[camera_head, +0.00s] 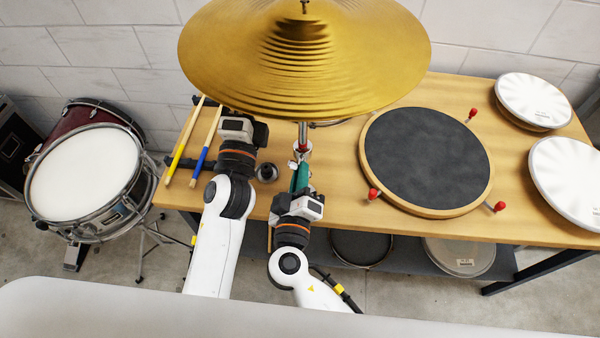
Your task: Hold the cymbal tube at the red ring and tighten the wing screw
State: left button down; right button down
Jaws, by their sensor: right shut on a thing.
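The brass cymbal (375,60) sits on top of its tube (303,131), which shows only for a short stretch below the rim. A small red ring (302,147) is on the tube, just above a metal clamp. The wing screw is too small to make out clearly there. My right gripper (300,187) is below the clamp, pointing up the bench, shut on a slim green piece (301,174); its exact hold is unclear. My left gripper (243,120) is left of the tube; the cymbal rim is close above it, and its fingertips cannot be made out.
Yellow and blue drumsticks (206,147) lie on the wooden bench (335,190) at left. A round black practice pad (425,155) with red knobs is at right, by two white drumheads (533,98). A snare drum (85,175) stands left of the bench.

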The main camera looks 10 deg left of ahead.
pick_arm(q)
jog(key=shift+d+r, duration=0.1)
jog(key=shift+r, duration=0.1)
pick_arm(e)
jog(key=m, duration=0.4)
jog(key=shift+s+a+f, duration=0.1)
jog(key=shift+a+f, duration=0.1)
jog(key=m, duration=0.4)
jog(key=shift+f+m, duration=0.1)
jog(key=shift+m, duration=0.2)
pick_arm(q)
jog(key=shift+d, duration=0.1)
pick_arm(e)
jog(key=shift+a+m, duration=0.1)
jog(key=shift+m, duration=0.2)
jog(key=c, duration=1.5)
grip_release()
jog(key=s, duration=1.2)
